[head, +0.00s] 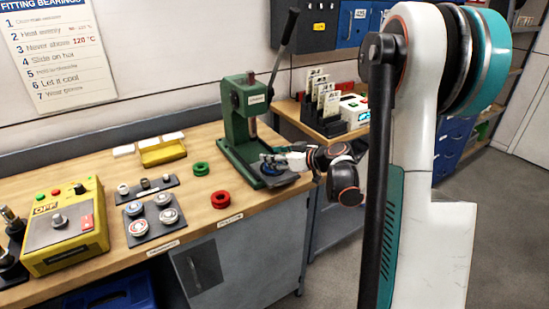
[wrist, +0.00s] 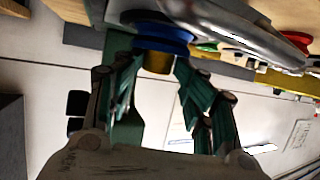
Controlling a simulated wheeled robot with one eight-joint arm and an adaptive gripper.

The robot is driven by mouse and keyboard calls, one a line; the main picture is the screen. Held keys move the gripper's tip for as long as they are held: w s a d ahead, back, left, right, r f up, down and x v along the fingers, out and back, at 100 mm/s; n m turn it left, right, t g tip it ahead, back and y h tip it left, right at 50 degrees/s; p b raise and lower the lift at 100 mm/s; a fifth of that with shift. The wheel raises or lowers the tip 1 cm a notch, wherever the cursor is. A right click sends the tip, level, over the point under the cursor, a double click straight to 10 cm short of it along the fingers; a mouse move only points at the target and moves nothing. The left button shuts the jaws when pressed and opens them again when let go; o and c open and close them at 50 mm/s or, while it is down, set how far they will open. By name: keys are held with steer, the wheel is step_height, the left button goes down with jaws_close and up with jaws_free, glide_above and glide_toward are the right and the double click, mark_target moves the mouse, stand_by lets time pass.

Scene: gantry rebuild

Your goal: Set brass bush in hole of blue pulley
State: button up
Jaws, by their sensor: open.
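The blue pulley (head: 271,169) lies on the base of the green press (head: 246,118) in the head view. It shows at the top of the wrist view (wrist: 160,32), where the picture is upside down. The brass bush (wrist: 157,63) stands out from the middle of the pulley's upper face. How deep it sits in the hole is hidden. My gripper (head: 272,158) is at the pulley, below the press ram. In the wrist view its open fingers (wrist: 158,68) stand on either side of the bush, with gaps showing. The bush is too small to make out in the head view.
A green pulley (head: 201,168) and a red pulley (head: 220,200) lie on the bench left of the press. A dark rack (head: 147,190) of bushes, a pad of bearings (head: 153,227) and a yellow heater box (head: 65,232) stand farther left. The press frame stands close to my gripper.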

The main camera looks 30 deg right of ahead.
steer(key=shift+s+d+f, duration=0.1)
steer(key=shift+s+f, duration=0.1)
steer(key=shift+f, duration=0.25)
steer(key=shift+s+d+r, duration=0.15)
steer(key=shift+s+d, duration=0.1)
steer(key=shift+s, duration=0.2)
steer(key=v, duration=1.1)
steer(key=shift+w+r, duration=0.2)
steer(key=shift+r, duration=0.2)
steer(key=shift+a, duration=0.15)
